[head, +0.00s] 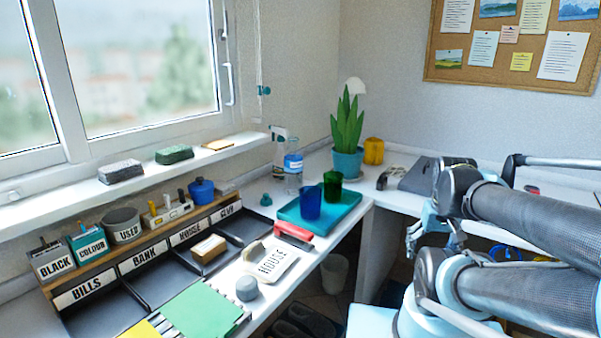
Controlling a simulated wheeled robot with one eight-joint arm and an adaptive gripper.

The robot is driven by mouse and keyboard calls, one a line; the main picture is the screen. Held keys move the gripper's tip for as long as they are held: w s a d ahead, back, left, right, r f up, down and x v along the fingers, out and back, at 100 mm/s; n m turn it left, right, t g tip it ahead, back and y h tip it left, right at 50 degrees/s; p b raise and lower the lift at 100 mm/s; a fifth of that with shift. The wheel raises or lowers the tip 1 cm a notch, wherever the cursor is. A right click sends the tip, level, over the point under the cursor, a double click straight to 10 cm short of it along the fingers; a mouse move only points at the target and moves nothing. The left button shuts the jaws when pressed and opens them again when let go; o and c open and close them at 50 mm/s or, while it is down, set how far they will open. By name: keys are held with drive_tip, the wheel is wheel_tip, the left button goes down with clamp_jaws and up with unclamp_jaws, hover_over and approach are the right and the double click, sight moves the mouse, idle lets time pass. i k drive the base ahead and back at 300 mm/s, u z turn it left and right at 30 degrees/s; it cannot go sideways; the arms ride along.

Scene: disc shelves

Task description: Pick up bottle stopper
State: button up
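A small teal piece (266,200), which looks like the bottle stopper, sits on the white desk behind the dark sorting trays and left of the blue tray. It is too small to make out its exact shape. My gripper (413,240) seems to be the light-blue and grey end at the right, partly hidden by my arm's links. It is well to the right of the teal piece and apart from it. Its fingers do not show clearly, and nothing is seen held in it.
A clear bottle (293,170) and a potted plant (347,162) stand behind.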

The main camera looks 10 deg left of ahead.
sight(265, 201)
drive_tip(key=u, duration=1.05)
